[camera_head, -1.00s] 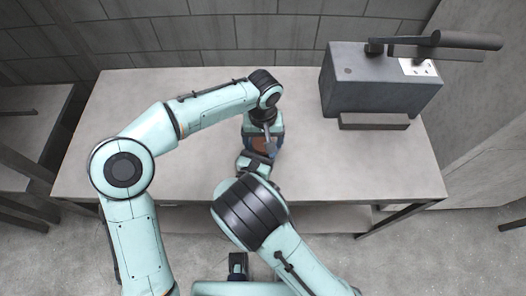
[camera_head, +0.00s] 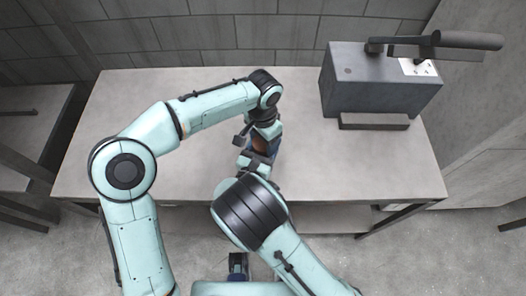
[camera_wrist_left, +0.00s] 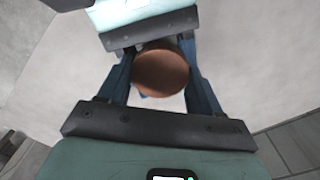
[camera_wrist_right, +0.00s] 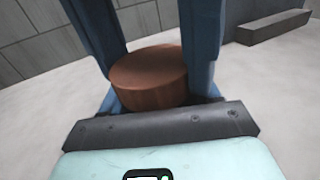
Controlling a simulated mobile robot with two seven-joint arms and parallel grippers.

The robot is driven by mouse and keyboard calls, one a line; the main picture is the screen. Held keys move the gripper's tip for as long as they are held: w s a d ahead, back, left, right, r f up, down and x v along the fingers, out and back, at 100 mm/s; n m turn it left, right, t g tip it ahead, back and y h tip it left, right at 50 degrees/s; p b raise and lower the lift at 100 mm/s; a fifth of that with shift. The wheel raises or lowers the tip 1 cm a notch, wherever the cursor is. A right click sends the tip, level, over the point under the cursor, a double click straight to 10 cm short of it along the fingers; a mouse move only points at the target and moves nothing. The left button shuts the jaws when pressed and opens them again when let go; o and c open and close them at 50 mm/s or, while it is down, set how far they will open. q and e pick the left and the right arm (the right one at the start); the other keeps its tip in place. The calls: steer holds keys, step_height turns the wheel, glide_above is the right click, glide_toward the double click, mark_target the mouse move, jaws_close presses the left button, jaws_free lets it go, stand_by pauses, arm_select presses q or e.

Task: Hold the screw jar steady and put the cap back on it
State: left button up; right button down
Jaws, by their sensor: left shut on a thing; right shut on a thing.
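A brown round cap (camera_wrist_left: 161,68) lies between the blue fingers of my left gripper (camera_head: 266,139), which is shut on it from above. The cap's top and side also show in the right wrist view (camera_wrist_right: 150,76). My right gripper (camera_head: 256,163) comes in low from the front, just under the left one, and is shut on the jar. The jar itself is hidden below the cap and behind the right palm. I cannot tell the jar apart from the cap, nor whether the cap is seated or level on it.
The grey table (camera_head: 130,110) is bare to the left and right of my grippers. A grey box machine (camera_head: 375,85) with a black lever (camera_head: 465,40) stands at the back right, with a low block (camera_head: 374,121) in front. A wall runs behind.

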arm_select(q)
steer(key=o, duration=1.2)
steer(key=shift+r, duration=0.15)
steer(key=shift+r, duration=2.15)
steer(key=shift+c, duration=0.4)
